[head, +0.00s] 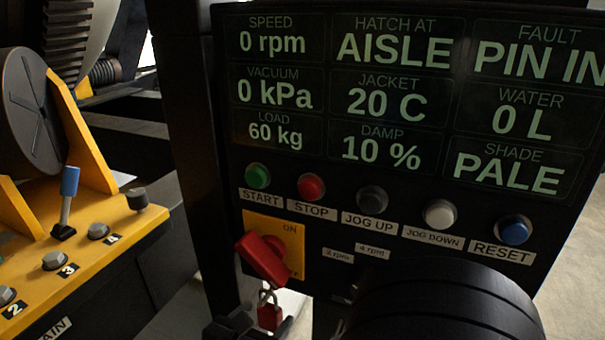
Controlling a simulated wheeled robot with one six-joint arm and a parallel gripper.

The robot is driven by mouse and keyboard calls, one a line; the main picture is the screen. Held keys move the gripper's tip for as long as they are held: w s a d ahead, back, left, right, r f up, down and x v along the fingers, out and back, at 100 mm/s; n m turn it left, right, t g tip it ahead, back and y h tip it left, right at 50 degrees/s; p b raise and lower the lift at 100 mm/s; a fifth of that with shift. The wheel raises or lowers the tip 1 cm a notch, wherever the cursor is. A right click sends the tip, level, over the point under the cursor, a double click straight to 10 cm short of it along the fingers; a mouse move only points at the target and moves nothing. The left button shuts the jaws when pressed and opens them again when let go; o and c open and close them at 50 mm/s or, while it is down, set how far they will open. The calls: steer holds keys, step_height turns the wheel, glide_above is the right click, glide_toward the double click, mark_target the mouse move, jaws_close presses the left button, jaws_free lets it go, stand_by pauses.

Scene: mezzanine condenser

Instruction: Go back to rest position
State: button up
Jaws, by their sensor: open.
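My gripper (262,327) shows only in part at the bottom edge in the head view. Its dark fingers are open, low in front of the control panel (345,215). A red padlock (269,316) hangs below the red rotary switch handle (263,260) on its yellow plate (291,238). In the picture the padlock lies between or just behind the fingers; I cannot tell whether they touch it. My thick black arm link covers the panel's lower right part.
The panel has a screen (395,92) reading PIN IN under FAULT, and a row of buttons, including green START (257,176) and blue RESET (513,230). At left, a yellow console (95,225) carries a blue-handled lever (69,188) and numbered knobs. Pale floor shows at far right.

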steer(key=shift+x, duration=1.2)
steer(key=shift+s+r+p, duration=0.1)
steer(key=shift+r+p, duration=0.25)
steer(key=shift+s+a+r, duration=0.15)
steer(key=shift+s+r, duration=0.05)
steer(key=shift+s, duration=0.2)
